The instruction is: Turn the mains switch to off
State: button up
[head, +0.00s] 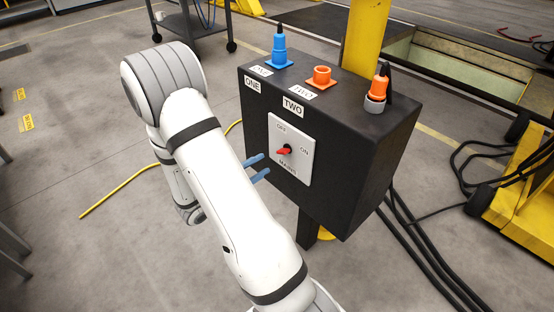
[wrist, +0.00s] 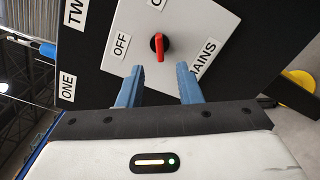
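The mains switch is a red handle (head: 285,150) on a black hub, set on a white plate (head: 303,168) marked OFF at the top, ON at the right and MAINS below. In the wrist view the plate is turned, and the red handle (wrist: 160,47) lies in line with the ON label, across the direction of OFF. My gripper (head: 257,167) is open, its blue fingers in front of the plate, left of and a little below the handle in the head view. In the wrist view my gripper (wrist: 160,70) has the handle just beyond the gap between its fingertips, apparently untouched.
The plate is on a black box (head: 365,165) on a post. On its top are a blue plug (head: 279,52), an orange socket (head: 322,76) and an orange plug (head: 377,92). A yellow post (head: 366,35) stands behind. Black cables (head: 425,255) run along the floor at right.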

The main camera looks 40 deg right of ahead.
aim_at(279, 153)
jog(key=shift+w+d+f, duration=0.1)
jog(key=shift+w+d, duration=0.1)
jog(key=shift+d, duration=1.75)
jog(key=shift+w+d, duration=0.15)
jog(key=shift+d, duration=1.8)
jog(key=shift+c, duration=0.3)
grip_shut()
